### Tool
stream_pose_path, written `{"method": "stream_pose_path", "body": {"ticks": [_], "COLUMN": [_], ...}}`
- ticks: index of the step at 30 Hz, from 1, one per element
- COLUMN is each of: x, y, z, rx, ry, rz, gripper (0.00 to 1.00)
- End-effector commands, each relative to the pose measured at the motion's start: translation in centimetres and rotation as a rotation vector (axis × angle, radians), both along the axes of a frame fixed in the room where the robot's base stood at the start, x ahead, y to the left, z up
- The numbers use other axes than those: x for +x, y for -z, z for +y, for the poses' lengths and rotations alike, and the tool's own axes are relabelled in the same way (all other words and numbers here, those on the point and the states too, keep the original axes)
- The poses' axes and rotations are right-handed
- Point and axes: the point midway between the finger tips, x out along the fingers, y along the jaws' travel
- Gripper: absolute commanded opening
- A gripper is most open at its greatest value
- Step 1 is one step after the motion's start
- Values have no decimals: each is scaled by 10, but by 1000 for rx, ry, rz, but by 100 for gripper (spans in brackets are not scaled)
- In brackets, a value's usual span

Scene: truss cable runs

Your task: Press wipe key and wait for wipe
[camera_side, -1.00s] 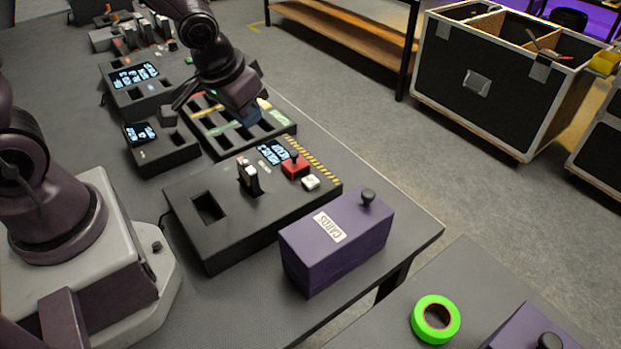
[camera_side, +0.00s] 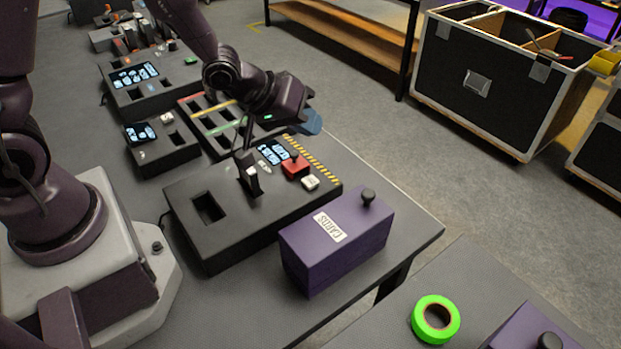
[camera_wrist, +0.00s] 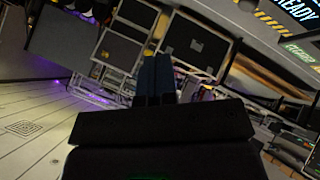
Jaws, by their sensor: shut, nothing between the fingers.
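The black device box (camera_side: 220,235) lies on the table, with a small lit screen (camera_side: 272,151) at its far edge; the wrist view shows READY on the screen (camera_wrist: 302,10). I cannot read which is the wipe key. A dark upright piece with a pale face (camera_side: 250,180) stands in the box. My gripper (camera_side: 311,122) is shut and empty, above and beyond the box's far right edge. Its blue fingers (camera_wrist: 155,75) point outward, apart from the keys.
A purple box with a black knob (camera_side: 338,243) stands right of the device. A slotted tray (camera_side: 215,130), partly behind my arm, and smaller devices with screens (camera_side: 160,140) lie further back. Green tape (camera_side: 435,320) lies on the nearer table. A flight case (camera_side: 500,85) stands on the floor.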

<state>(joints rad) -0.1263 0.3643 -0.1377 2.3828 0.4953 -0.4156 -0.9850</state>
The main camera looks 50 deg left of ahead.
Motion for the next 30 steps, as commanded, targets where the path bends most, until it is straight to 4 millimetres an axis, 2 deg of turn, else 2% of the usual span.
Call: {"method": "stream_pose_path", "body": {"ticks": [5,18,24,30], "x": [-1,0,0,0], "y": [16,74,85,87], "z": [-1,0,0,0], "rx": [-2,2,3,3], "ry": [2,1,0,0], "rz": [7,5,2,1], "gripper": [0,0,0,0]}}
